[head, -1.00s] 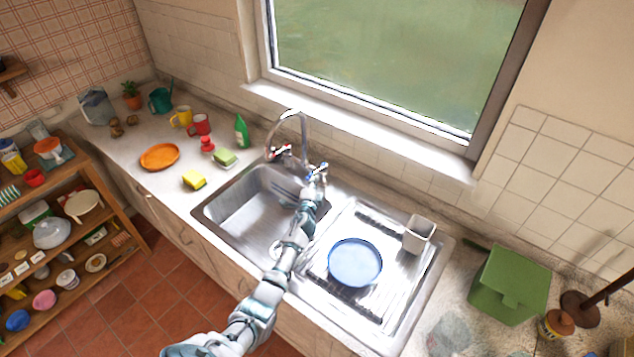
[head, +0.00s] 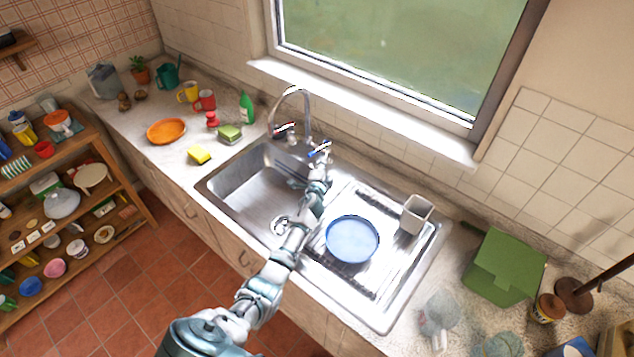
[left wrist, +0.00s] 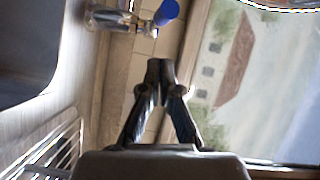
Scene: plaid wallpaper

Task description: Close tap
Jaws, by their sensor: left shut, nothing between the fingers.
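The chrome tap (head: 307,118) stands at the back edge of the sink, with an arched spout, a red-marked handle (head: 284,130) on the left and a blue-marked handle (head: 319,152) on the right. My left gripper (head: 321,172) reaches over the sink, just in front of the blue-marked handle. In the left wrist view the fingertips (left wrist: 160,68) are together with nothing between them. The blue handle end (left wrist: 167,12) and chrome tap body (left wrist: 110,18) lie beyond them, apart from the fingers. I cannot tell whether water runs. My right gripper is not in view.
A blue bowl (head: 352,240) and a pale cup (head: 416,214) stand on the drainboard right of my arm. A green bottle (head: 246,107), sponges and mugs are on the left counter. A green box (head: 503,267) stands at the right. The window (head: 395,45) is behind the tap.

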